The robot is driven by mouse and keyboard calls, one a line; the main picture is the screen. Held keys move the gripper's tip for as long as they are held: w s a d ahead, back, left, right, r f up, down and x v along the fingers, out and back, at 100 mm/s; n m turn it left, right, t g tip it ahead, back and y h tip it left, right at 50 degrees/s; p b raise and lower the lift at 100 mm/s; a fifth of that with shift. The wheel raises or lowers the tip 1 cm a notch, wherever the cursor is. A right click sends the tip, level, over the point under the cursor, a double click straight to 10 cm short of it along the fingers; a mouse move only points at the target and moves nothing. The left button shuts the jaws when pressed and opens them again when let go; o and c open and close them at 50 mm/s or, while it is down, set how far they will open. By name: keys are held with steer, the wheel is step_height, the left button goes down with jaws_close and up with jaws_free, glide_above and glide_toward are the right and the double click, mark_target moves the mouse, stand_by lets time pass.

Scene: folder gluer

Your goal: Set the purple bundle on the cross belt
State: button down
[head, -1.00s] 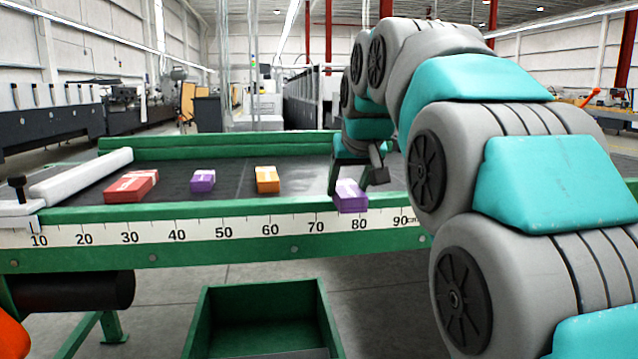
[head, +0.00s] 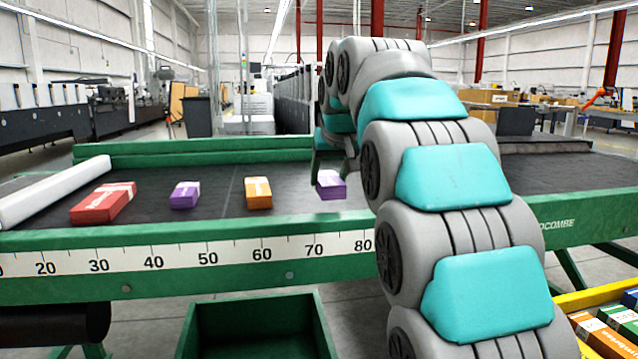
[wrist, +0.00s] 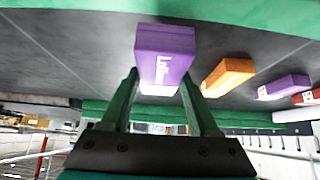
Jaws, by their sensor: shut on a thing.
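A purple bundle (head: 331,186) with a white band is held in my gripper (head: 331,165) above or near the dark belt (head: 215,222). In the wrist view my two green fingers are shut on this purple bundle (wrist: 165,52), which reaches out past the tips. A smaller-looking second purple bundle (head: 185,194) lies on the belt between a red bundle (head: 103,204) and an orange bundle (head: 258,193). A dark ribbed surface (head: 545,147) lies behind my arm at the right; I cannot tell which surface is the cross belt.
A green front rail (head: 200,240) with a number scale edges the belt. A white roller or bar (head: 55,190) lies at its left. A green open bin (head: 255,308) stands below. A yellow-edged crate (head: 590,298) with several bundles is at the lower right.

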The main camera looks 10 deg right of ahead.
steer(key=p, duration=0.1)
glide_above(319, 200)
steer(key=shift+w+f, duration=0.1)
steer(key=shift+f, duration=2.1)
steer(key=shift+f, duration=0.15)
steer(key=shift+c, duration=0.7)
jaws_free()
steer(key=shift+r, duration=0.2)
steer(key=v, duration=1.2)
